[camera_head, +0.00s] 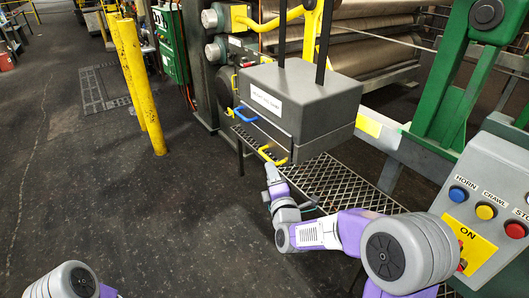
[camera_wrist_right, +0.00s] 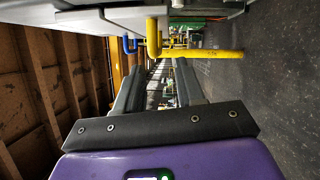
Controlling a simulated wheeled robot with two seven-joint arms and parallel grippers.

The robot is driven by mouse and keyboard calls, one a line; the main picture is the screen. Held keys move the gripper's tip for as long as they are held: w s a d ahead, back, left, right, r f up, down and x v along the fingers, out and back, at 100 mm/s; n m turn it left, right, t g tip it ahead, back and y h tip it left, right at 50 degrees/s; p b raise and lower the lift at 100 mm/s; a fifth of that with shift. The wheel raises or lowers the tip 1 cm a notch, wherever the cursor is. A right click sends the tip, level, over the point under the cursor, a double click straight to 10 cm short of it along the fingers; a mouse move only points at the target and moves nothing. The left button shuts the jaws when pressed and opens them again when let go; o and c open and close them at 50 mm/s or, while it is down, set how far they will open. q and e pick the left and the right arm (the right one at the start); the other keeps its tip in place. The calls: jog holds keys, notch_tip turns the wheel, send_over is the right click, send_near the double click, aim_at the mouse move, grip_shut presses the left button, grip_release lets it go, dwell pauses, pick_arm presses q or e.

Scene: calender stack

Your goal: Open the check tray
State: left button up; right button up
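A grey box (camera_head: 300,95) with a white label stands on a mesh shelf; the label is too small to read surely. A blue handle (camera_head: 245,115) and, lower, a yellow handle (camera_head: 271,157) stick out from its front; I cannot tell which belongs to the check tray. No drawer gap shows. My right gripper (camera_head: 271,172) is just below the yellow handle, its fingers pointing up toward it. In the right wrist view my right gripper (camera_wrist_right: 160,75) has its fingers apart, with the yellow handle (camera_wrist_right: 152,38) and blue handle (camera_wrist_right: 130,45) beyond the tips. My left gripper is out of view.
The mesh shelf (camera_head: 325,182) extends under and in front of the box. A grey control panel (camera_head: 490,185) with buttons stands at the right. Yellow posts (camera_head: 147,95) rise from the floor at the left. The dark floor (camera_head: 130,215) is clear.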

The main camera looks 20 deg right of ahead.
aim_at(266, 155)
jog(key=shift+w+d+r, duration=0.1)
jog(key=shift+w+r, duration=0.05)
jog(key=shift+w, duration=1.1)
jog(key=shift+w+r, duration=0.15)
jog(key=shift+w, duration=1.05)
jog(key=shift+w+d+r, duration=0.1)
jog(key=shift+w+r, duration=0.05)
jog(key=shift+w, duration=1.1)
jog(key=shift+c, duration=0.5)
grip_shut()
